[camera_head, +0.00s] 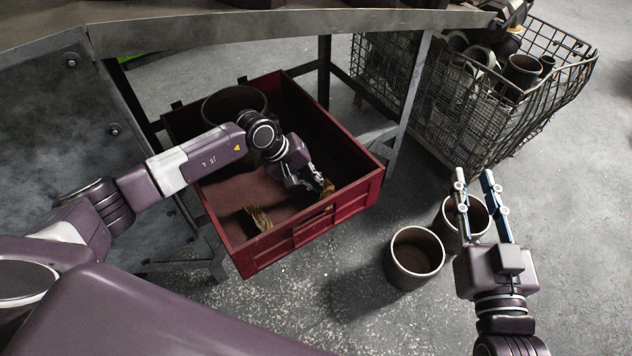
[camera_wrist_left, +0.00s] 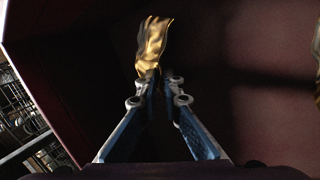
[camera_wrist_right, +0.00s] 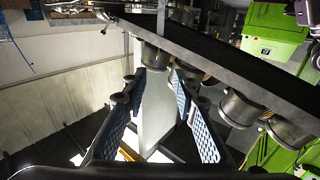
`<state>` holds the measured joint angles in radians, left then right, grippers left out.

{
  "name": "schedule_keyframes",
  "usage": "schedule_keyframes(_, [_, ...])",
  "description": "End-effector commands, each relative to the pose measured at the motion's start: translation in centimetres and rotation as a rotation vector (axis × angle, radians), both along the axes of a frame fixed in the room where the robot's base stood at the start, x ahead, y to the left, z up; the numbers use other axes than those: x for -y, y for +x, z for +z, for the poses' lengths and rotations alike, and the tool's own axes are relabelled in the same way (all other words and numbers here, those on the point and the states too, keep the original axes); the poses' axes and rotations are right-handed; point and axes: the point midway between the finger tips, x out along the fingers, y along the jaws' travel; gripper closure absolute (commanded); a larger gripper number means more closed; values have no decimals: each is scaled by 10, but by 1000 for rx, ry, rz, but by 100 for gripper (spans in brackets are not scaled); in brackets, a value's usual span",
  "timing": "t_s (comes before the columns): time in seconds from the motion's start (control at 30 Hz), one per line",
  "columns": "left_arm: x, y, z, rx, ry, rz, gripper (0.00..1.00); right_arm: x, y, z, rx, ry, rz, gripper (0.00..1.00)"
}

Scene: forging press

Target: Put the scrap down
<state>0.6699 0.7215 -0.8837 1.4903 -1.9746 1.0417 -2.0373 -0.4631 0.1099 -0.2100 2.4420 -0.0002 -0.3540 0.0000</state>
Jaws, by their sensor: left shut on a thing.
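My left gripper (camera_head: 318,184) is down inside the red bin (camera_head: 345,205), near its right wall. It is shut on a crumpled, yellowish piece of scrap (camera_wrist_left: 153,45), which sticks out past the fingertips in the left wrist view. Whether the held scrap touches the bin floor I cannot tell. Another yellowish scrap piece (camera_head: 258,217) lies on the bin floor near the front wall. My right gripper (camera_head: 474,180) is open and empty, raised above the floor in front of a cylindrical container (camera_head: 480,213).
A dark round pot (camera_head: 233,100) stands in the back of the bin. A second cylindrical container (camera_head: 415,255) stands on the floor right of the bin. A wire basket (camera_head: 480,110) full of metal parts is at the back right. A metal table (camera_head: 240,28) overhangs the bin's rear.

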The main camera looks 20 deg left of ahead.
Motion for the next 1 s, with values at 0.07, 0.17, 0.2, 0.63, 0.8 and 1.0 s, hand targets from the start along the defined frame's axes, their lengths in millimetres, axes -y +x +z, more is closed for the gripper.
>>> schedule_keyframes(0.07, [0, 0, 0, 1, -1, 0, 100, 0, 0, 1, 8, 2, 0, 74])
schedule_keyframes(0.17, [0, 0, -1, 1, -1, 0, 100, -1, 0, 4, 22, 6, 1, 74])
schedule_keyframes(0.2, [0, 0, -1, 1, -1, 0, 100, -1, 0, 5, 27, 7, 1, 74])
schedule_keyframes(0.63, [0, 0, -3, 1, -1, 0, 100, -2, -1, 16, 78, 22, 4, 74])
schedule_keyframes(0.8, [0, 0, -4, 1, -1, 0, 100, -2, -2, 20, 99, 27, 5, 74])
schedule_keyframes(1.0, [0, 0, -5, 1, -1, 0, 100, -3, -2, 27, 126, 34, 7, 74])
